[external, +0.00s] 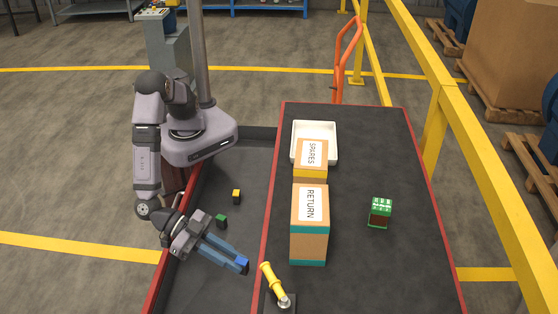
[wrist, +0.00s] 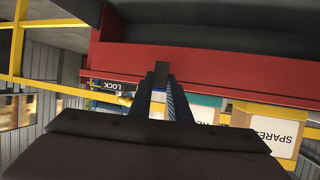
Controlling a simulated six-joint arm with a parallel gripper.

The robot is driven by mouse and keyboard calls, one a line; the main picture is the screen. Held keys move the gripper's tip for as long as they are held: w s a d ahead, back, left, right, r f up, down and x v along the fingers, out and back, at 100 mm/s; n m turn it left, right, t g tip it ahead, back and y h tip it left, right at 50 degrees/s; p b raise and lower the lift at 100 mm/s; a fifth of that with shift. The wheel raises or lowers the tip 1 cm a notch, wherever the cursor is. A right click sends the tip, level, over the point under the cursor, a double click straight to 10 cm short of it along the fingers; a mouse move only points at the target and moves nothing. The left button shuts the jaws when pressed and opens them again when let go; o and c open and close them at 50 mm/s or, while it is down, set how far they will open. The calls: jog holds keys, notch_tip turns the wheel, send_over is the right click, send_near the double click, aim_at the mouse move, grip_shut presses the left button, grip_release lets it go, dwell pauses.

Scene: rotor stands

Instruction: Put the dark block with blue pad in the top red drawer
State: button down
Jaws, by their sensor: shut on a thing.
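My gripper (external: 240,264) is low, left of the bench's red edge in the external view, with its fingers reaching down and right. It is shut on the dark block with blue pad (external: 242,265), whose blue shows at the fingertips. In the wrist view the fingers close around a small dark piece (wrist: 162,72). A wide red panel (wrist: 180,64) crosses the upper wrist view, just ahead of the fingertips. I cannot tell whether it is the top red drawer or the bench's edge.
A block with yellow pad (external: 236,195) and one with green pad (external: 221,220) stand in the grey tray area. RETURN (external: 308,236) and SPARES (external: 311,157) boxes, a white tray (external: 328,129) and a green-topped box (external: 380,218) stand on the bench. A yellow handle (external: 271,277) is near my gripper.

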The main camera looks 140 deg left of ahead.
jog(key=w+d+r+m+t+h, duration=0.1)
jog(key=w+d+r+m+h, duration=0.2)
jog(key=r, duration=0.5)
jog(key=w+d+r+t+h, duration=0.1)
jog(key=w+d+r, duration=0.1)
jog(key=w+r, duration=0.4)
jog(key=shift+n+g+y, duration=0.3)
jog(key=shift+n+y, duration=0.2)
jog(key=shift+y, duration=0.4)
jog(key=a+r, duration=0.3)
jog(key=a, duration=0.2)
jog(key=w+a+r, duration=0.1)
jog(key=a+r, duration=0.2)
jog(key=a, duration=0.2)
jog(key=w+a+r+p, duration=0.1)
jog(key=a+r, duration=0.3)
jog(key=a, duration=0.1)
jog(key=s+a+r+n+g+y, duration=0.1)
jog(key=s+a+n+y, duration=0.15)
jog(key=a, duration=0.95)
jog(key=s+a+r+n+g+y, duration=0.1)
jog(key=s+a+r+y, duration=0.15)
jog(key=a, duration=0.95)
jog(key=s+a+f+n+g+b, duration=0.1)
jog(key=s+a+f+b, duration=0.1)
jog(key=s+a+f, duration=1.1)
jog(key=shift+s+a+n+g, duration=0.35)
jog(key=shift+s+a, duration=0.35)
jog(key=shift+a, duration=0.45)
